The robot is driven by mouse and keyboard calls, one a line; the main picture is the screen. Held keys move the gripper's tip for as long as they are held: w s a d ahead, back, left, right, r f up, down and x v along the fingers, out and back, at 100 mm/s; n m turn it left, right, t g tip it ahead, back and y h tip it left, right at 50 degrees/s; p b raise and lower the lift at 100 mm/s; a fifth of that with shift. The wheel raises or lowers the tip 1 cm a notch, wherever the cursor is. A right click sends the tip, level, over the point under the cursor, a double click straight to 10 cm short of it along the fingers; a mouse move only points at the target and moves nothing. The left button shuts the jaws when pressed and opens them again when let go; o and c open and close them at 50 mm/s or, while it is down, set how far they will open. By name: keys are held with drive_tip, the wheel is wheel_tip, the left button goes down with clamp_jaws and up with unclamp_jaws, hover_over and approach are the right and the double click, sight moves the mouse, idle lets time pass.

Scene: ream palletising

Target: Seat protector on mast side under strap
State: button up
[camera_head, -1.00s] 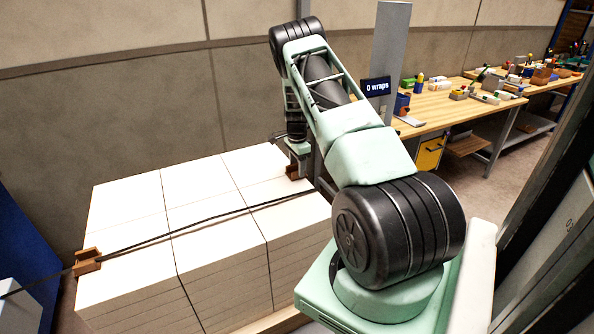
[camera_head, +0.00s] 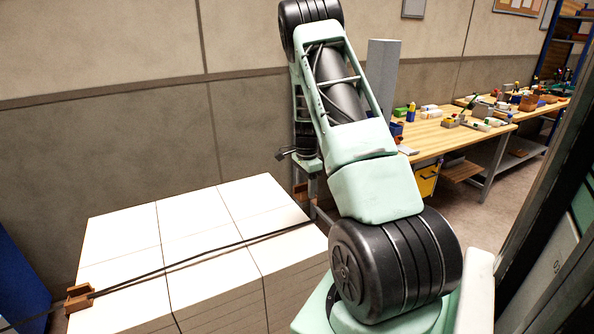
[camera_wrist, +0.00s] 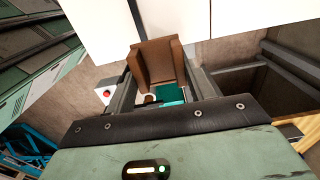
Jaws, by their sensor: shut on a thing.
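A brown protector (camera_wrist: 158,62) sits between the jaws of my gripper (camera_wrist: 162,92) in the wrist view, its angled faces toward the white reams. In the head view this protector (camera_head: 300,190) is a small brown patch beyond the stack's mast-side edge, partly hidden by my arm. My gripper (camera_head: 305,185) is shut on it. The black strap (camera_head: 200,258) runs across the top of the ream stack (camera_head: 205,215) toward that edge. It also shows as a dark line in the wrist view (camera_wrist: 135,18). I cannot tell whether the protector touches stack or strap.
Another brown protector (camera_head: 78,297) sits under the strap at the stack's left edge. The grey mast (camera_head: 381,75) stands behind my arm. Workbenches (camera_head: 440,135) with small items stand at the right. A wall is behind the stack.

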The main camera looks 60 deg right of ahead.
drive_tip(key=shift+s+a+r+p, duration=0.25)
drive_tip(key=shift+s+a+p, duration=0.1)
drive_tip(key=shift+s+a, duration=0.6)
drive_tip(key=shift+s+d+f, duration=0.1)
drive_tip(key=shift+s+f, duration=0.05)
drive_tip(key=shift+s, duration=0.05)
drive_tip(key=shift+f+b, duration=3.4)
drive_tip(key=shift+f, duration=1.45)
drive_tip(key=o, duration=1.1)
drive_tip(key=shift+c, duration=0.2)
wheel_tip(320, 180, up, 17)
drive_tip(key=b, duration=0.3)
drive_tip(key=shift+r+b, duration=0.2)
drive_tip(key=shift+b, duration=0.15)
